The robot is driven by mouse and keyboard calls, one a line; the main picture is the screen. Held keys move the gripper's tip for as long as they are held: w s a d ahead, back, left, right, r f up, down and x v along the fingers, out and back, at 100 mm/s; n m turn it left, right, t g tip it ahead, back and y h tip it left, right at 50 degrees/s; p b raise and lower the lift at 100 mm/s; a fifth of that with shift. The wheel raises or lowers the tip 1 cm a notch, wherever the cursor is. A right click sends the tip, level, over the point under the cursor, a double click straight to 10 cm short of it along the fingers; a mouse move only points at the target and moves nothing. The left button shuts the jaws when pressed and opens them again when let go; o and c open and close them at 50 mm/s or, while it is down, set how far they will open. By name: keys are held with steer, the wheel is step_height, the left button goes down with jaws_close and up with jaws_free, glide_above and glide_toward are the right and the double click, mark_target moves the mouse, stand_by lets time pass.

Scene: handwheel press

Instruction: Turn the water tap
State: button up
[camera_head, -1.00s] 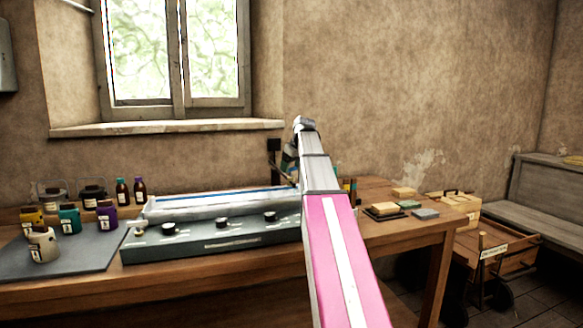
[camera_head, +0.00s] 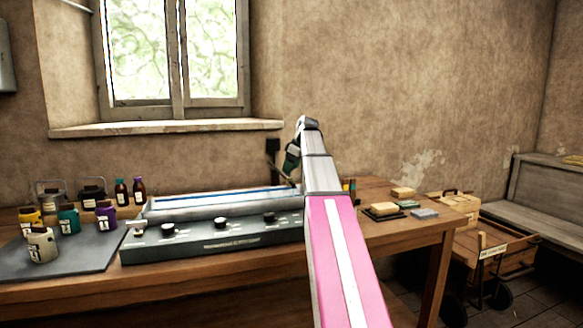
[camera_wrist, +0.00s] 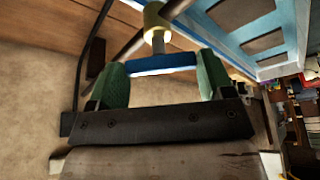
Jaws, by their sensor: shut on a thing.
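The water tap shows in the wrist view as a blue crossbar handle (camera_wrist: 164,63) on a brass-coloured stem (camera_wrist: 155,16). My gripper (camera_wrist: 163,72) has its two green fingers at either end of the blue handle, shut on it. In the head view, my gripper (camera_head: 291,160) is partly visible beyond my arm, at the right end of the grey trough unit (camera_head: 215,242) on the bench. The tap handle itself is hidden or too small to make out there.
The wooden bench (camera_head: 440,236) carries labelled jars (camera_head: 42,246) and bottles (camera_head: 139,190) at left, and small blocks (camera_head: 403,192) at right. A dark post (camera_head: 273,147) stands by the wall near my gripper. A wooden cart (camera_head: 490,255) stands on the floor at right.

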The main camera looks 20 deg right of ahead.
steer(key=o, duration=0.9)
steer(key=v, duration=1.1)
steer(key=shift+a, duration=0.1)
